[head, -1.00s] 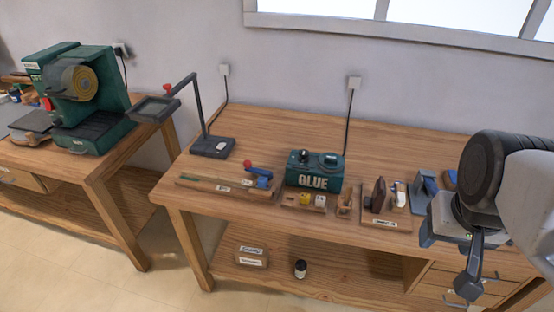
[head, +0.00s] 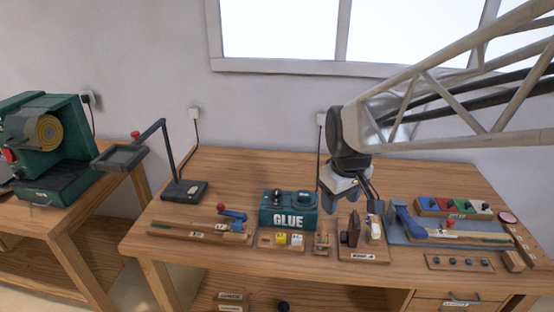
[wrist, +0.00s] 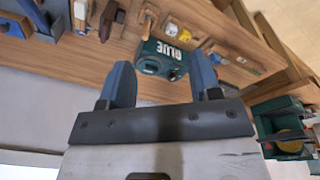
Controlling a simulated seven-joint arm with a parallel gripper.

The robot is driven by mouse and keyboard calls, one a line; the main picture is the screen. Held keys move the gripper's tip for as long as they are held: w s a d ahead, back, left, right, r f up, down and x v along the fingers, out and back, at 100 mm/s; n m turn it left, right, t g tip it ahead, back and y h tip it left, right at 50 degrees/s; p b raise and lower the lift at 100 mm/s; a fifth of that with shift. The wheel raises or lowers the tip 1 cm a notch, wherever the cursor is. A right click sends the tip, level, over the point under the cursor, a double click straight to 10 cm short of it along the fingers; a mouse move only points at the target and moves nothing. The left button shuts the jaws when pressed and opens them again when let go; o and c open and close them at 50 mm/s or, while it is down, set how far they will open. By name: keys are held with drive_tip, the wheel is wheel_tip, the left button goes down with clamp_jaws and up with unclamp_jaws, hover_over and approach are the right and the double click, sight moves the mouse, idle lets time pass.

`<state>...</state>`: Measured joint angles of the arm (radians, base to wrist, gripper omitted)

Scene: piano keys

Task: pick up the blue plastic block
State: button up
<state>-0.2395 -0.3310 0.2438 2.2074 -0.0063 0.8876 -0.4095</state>
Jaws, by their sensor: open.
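My gripper (head: 350,198) hangs over the middle of the bench, just right of the glue box and left of the rack, well apart from the blue block. Its two blue fingers are spread and empty in the wrist view (wrist: 160,65).
The green glue box (head: 288,212) stands left of my gripper. A blue clamp (head: 405,222) stands before the rack. A wooden holder (head: 363,253) with upright tools is below my gripper. A lamp-like stand (head: 185,188) is at left. Bare bench (head: 240,170) lies behind.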

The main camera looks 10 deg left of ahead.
drive_tip(key=w+a+f+n, duration=0.3)
drive_tip(key=w+a+f, duration=0.15)
drive_tip(key=a, duration=0.25)
drive_tip(key=w+a+f+n, duration=0.2)
drive_tip(key=w+a+f, duration=0.1)
drive_tip(key=w+a, duration=0.25)
drive_tip(key=n+g, duration=0.2)
drive_tip(key=n, duration=0.4)
hover_over(237, 222)
wheel_tip(237, 222, down, 10)
drive_tip(key=shift+s+d+r, duration=0.1)
drive_tip(key=shift+d, duration=0.05)
drive_tip(key=shift+f, duration=0.2)
drive_tip(key=shift+f, duration=1.25)
drive_tip(key=shift+f, duration=0.1)
drive_tip(key=shift+f, duration=2.55)
